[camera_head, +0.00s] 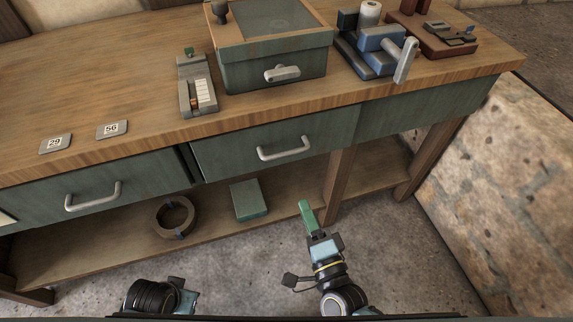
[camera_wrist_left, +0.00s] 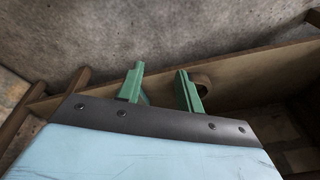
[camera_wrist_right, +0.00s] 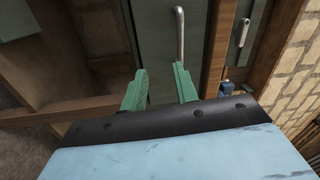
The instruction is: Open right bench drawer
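The right bench drawer (camera_head: 225,155) has a green front and looks closed. Its silver bar handle (camera_head: 284,150) shows in the head view, and upright in the right wrist view (camera_wrist_right: 180,33). My right gripper (camera_head: 306,210) is below and in front of this drawer, apart from the handle. In the right wrist view its green fingers (camera_wrist_right: 160,85) are spread and empty, with the handle beyond them. My left arm shows at the bottom of the head view, its fingers hidden there. In the left wrist view the left gripper's fingers (camera_wrist_left: 160,85) are spread and empty.
A left drawer (camera_head: 40,200) has a similar handle. A lower shelf (camera_head: 120,235) holds a brown ring (camera_head: 175,217) and a green box (camera_head: 249,200). A bench leg (camera_head: 338,185) stands right of the drawer. A green chest (camera_head: 275,65) and blue vise (camera_head: 378,45) stand on the benchtop.

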